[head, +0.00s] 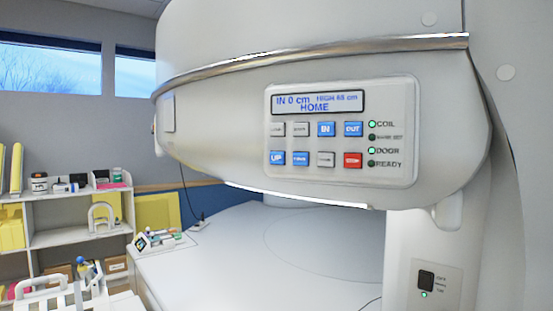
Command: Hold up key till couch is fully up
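The blue UP key (277,158) is at the lower left of the control panel (342,178) on the magnet's front. The panel's display (318,103) reads "IN 0 cm", "HIGH" with a number that looks like 68 cm, and "HOME". The COIL (372,124) and DOOR (372,151) lamps are lit green; the READY lamp (371,164) is dark. The white couch top (215,268) extends below the magnet's upper part. Neither of my grippers is in view, and nothing covers the UP key.
The magnet's upper housing (230,115) overhangs the couch. A white column (405,285) with a small dark switch (426,280) stands at the right. A small device (152,240) lies at the couch's left edge. Shelves (75,238) with coils and boxes fill the left.

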